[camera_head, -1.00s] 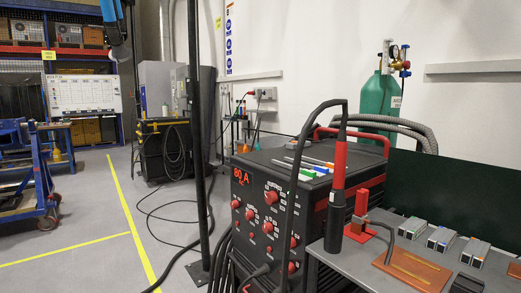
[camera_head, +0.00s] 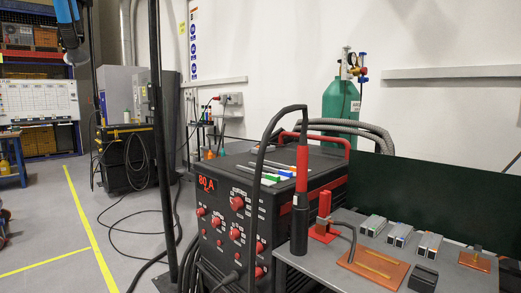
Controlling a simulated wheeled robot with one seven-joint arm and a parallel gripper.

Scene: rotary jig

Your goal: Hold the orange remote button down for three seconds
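I cannot make out an orange remote button in the head view. A small dark box (camera_head: 422,278) sits at the front of the grey bench (camera_head: 345,281), and no orange button shows on it. A black welding machine (camera_head: 235,206) with red knobs and an "80 A" display stands left of the bench. A torch with a red and black handle (camera_head: 300,205) stands upright at the bench's left end, beside a red stand (camera_head: 323,220). My gripper is not in view.
The bench holds copper-coloured plates (camera_head: 373,268) and several grey metal blocks (camera_head: 400,234). A dark green screen (camera_head: 440,195) stands behind it. A green gas cylinder (camera_head: 341,100) stands by the wall. A dark post (camera_head: 160,130) and floor cables are left; open floor (camera_head: 40,235) lies farther left.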

